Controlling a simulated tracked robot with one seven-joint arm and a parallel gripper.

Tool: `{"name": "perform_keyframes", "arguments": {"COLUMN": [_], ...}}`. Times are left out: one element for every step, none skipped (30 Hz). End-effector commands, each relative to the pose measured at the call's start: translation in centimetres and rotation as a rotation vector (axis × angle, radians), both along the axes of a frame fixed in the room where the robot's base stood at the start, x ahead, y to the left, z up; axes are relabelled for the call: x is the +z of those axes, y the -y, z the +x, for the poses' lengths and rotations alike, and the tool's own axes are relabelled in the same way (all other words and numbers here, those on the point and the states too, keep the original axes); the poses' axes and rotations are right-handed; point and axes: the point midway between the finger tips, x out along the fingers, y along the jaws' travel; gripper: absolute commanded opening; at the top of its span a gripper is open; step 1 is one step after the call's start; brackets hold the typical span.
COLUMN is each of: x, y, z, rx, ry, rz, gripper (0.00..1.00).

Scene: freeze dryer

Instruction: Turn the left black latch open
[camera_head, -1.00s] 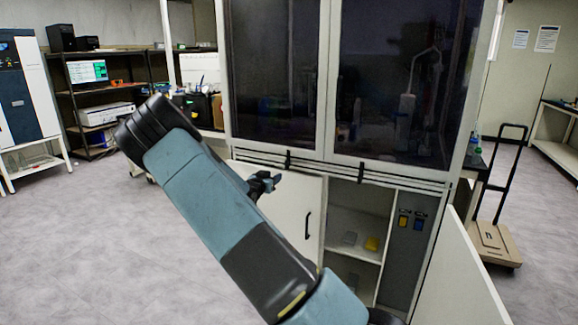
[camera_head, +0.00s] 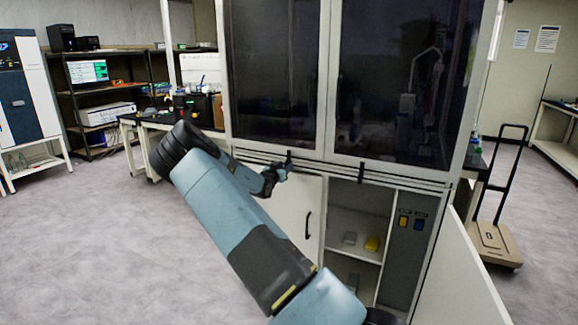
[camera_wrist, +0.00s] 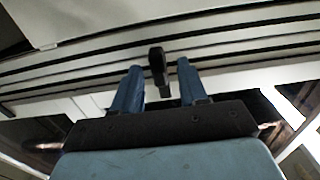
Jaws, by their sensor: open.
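The left black latch (camera_head: 289,156) sits on the metal rail below the cabinet's left dark glass door. In the wrist view this latch (camera_wrist: 157,64) points down between my two blue fingers, near their tips, with a gap on each side. My gripper (camera_head: 281,170) is at the latch, and it also shows in the wrist view (camera_wrist: 160,78) with its fingers apart and nothing held. The right black latch (camera_head: 361,172) is further right on the same rail, pointing down.
Below the rail, a white lower door (camera_head: 310,222) stands beside an open shelf with a yellow item (camera_head: 372,244). An open white panel (camera_head: 462,275) is at front right. A cart (camera_head: 494,242) stands further right. The floor at left is clear.

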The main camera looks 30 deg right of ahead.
Motion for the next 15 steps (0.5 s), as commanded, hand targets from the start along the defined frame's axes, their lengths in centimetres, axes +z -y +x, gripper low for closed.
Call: {"name": "perform_keyframes", "arguments": {"x": [0.0,0.0,0.0,0.0,0.0,0.0,0.0,0.0,0.0,0.0,0.0,0.0,0.0,0.0,0.0], "y": [0.6,0.8,1.2,1.4,1.6,1.8,1.9,2.0,2.1,2.1,2.1,2.2,2.2,2.2,2.2], "z": [0.4,0.7,0.9,1.1,1.2,1.4,1.5,1.5,1.6,1.7,1.7,1.7,1.7,1.7,1.7], "rx": [0.0,0.0,0.0,0.0,0.0,0.0,0.0,0.0,0.0,0.0,0.001,0.001,0.001,0.001,0.001], "ry": [0.001,0.0,0.0,0.0,0.0,0.0,0.0,-0.001,-0.001,0.0,0.0,-0.001,-0.001,-0.001,-0.001], "rz": [-0.001,0.0,0.0,0.0,0.0,0.0,0.0,-0.001,-0.001,0.0,0.0,0.001,0.001,0.001,0.001], "gripper": [0.43,0.43,0.43,0.43,0.43,0.43,0.43,0.43,0.43,0.43,0.43,0.43,0.43,0.43,0.43]}}
